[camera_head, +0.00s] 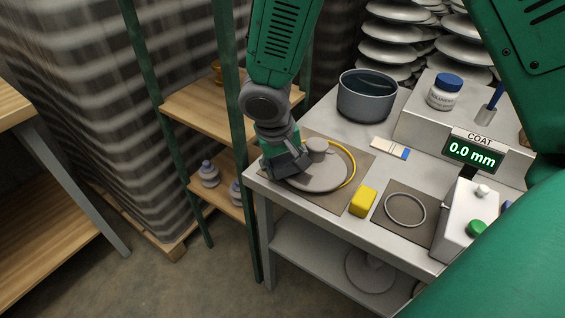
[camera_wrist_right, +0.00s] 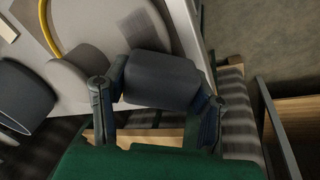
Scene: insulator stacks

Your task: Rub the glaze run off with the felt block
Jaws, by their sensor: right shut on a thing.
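The grey disc-shaped insulator (camera_head: 318,172) lies on a brown mat (camera_head: 357,204) at the table's left end, its round cap (camera_head: 317,147) upward. It also fills the top of the wrist view (camera_wrist_right: 185,22). My right gripper (camera_head: 287,164) is at the disc's left edge. In the wrist view it is shut on the dark grey felt block (camera_wrist_right: 162,80), which lies over the disc's rim; I cannot tell whether they touch. A faint darker patch (camera_wrist_right: 140,24) shows on the disc beside the block; I cannot tell glaze run from shadow. My left gripper is not in view.
A yellow hoop (camera_head: 352,165) curves around the disc. A yellow block (camera_head: 363,201), a mat with a grey ring (camera_head: 405,210), a dark pot (camera_head: 367,95) and a coat display reading 0.0 mm (camera_head: 473,153) stand nearby. A green-posted shelf (camera_head: 205,110) is close at left.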

